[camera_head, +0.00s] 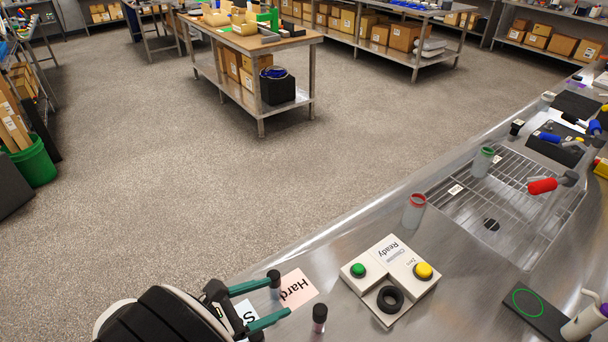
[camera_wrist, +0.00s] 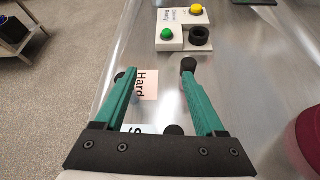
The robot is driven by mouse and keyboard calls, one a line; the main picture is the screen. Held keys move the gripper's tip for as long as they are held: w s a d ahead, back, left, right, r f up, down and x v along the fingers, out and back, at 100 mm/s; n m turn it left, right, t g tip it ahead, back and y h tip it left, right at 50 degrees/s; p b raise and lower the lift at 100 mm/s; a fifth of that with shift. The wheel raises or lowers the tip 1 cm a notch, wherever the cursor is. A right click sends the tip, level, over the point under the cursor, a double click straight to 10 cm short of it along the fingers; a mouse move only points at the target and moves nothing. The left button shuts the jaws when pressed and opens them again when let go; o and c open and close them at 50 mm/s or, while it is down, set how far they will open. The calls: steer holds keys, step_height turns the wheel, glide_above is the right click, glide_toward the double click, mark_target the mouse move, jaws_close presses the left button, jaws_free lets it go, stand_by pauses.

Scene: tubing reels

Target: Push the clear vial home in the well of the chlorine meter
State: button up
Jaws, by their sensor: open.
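The chlorine meter (camera_head: 389,278) is a white block with a green button, a yellow button and a "Ready" label. Its well is a black ring (camera_head: 390,299) with a dark, seemingly empty middle. My gripper (camera_head: 280,297) is open left of the meter, its teal fingers spread above the cards. A dark-capped vial (camera_head: 274,283) stands by the far fingertip and another (camera_head: 319,318) by the near one. The wrist view shows a third dark cap (camera_wrist: 173,130) between the fingers, nearer the palm. I cannot tell which vial is clear. The meter (camera_wrist: 183,28) is ahead of the fingers.
A pink "Hard" card (camera_head: 297,289) and a partly hidden card marked "S" (camera_head: 246,311) lie under my fingers. A red-rimmed container (camera_head: 415,209) and a green-rimmed one (camera_head: 483,161) stand near the drain rack (camera_head: 535,222). A black pad (camera_head: 533,314) lies right of the meter.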

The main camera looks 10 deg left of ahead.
mark_target(275, 286)
steer(key=s+a+f+n+t+y, duration=0.1)
steer(key=a+f+n+t+y, duration=0.15)
steer(key=a+n, duration=0.3)
steer(key=shift+m, duration=0.25)
steer(key=x, duration=1.5)
steer(key=shift+w+a+f, duration=0.1)
steer(key=shift+a+f, duration=0.2)
steer(key=shift+a, duration=0.05)
jaws_close()
